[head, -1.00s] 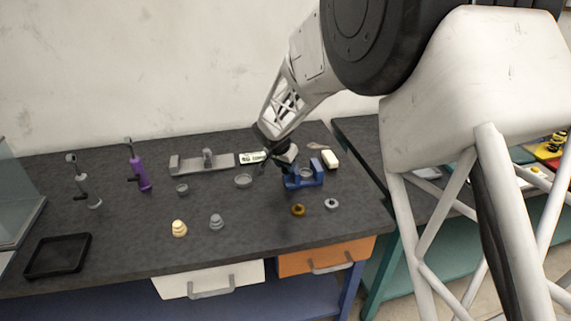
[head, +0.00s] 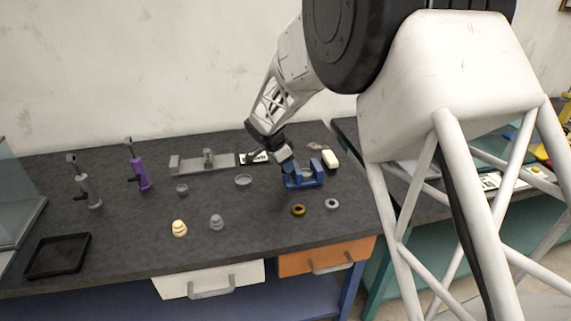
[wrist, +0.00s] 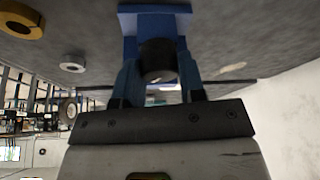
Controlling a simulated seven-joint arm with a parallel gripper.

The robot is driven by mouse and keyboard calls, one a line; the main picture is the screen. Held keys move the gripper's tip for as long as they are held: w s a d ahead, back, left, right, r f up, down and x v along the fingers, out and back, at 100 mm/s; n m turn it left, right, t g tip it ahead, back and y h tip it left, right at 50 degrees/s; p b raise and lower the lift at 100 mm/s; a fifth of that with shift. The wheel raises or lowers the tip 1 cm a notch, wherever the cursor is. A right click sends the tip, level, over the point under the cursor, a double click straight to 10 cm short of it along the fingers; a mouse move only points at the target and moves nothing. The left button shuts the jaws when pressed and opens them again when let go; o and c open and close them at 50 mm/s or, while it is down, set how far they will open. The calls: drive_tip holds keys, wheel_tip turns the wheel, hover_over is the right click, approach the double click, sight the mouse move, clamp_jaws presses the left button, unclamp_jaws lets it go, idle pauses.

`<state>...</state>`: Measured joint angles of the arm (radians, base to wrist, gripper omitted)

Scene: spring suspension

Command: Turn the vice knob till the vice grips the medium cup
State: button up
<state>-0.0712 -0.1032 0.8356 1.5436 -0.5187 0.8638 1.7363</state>
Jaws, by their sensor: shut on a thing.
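The blue vice (head: 318,180) stands on the dark bench, and its blue body also shows at the top of the wrist view (wrist: 155,19). The medium cup (head: 306,173) appears as a grey rim between the vice jaws; whether both jaws touch it I cannot tell. My gripper (head: 286,168) is at the left end of the vice. In the wrist view, the dark round vice knob (wrist: 158,62) sits between the fingers of my gripper (wrist: 158,78), which is shut on it. The cup is hidden in the wrist view.
A larger grey cup (head: 243,181) and a small cup (head: 182,189) stand to the left. A brass ring (head: 298,210) and a grey ring (head: 332,204) lie in front of the vice. A white block (head: 330,159) lies behind it.

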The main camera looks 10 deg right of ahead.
drive_tip(key=shift+w+m+g, duration=0.1)
drive_tip(key=shift+m+g, duration=0.6)
drive_tip(key=shift+m, duration=1)
drive_tip(key=o, duration=0.7)
drive_tip(key=shift+c, duration=0.2)
drive_tip(key=v, duration=0.7)
drive_tip(key=shift+r, duration=0.35)
drive_tip(key=shift+a, duration=0.15)
drive_tip(key=shift+r, duration=0.1)
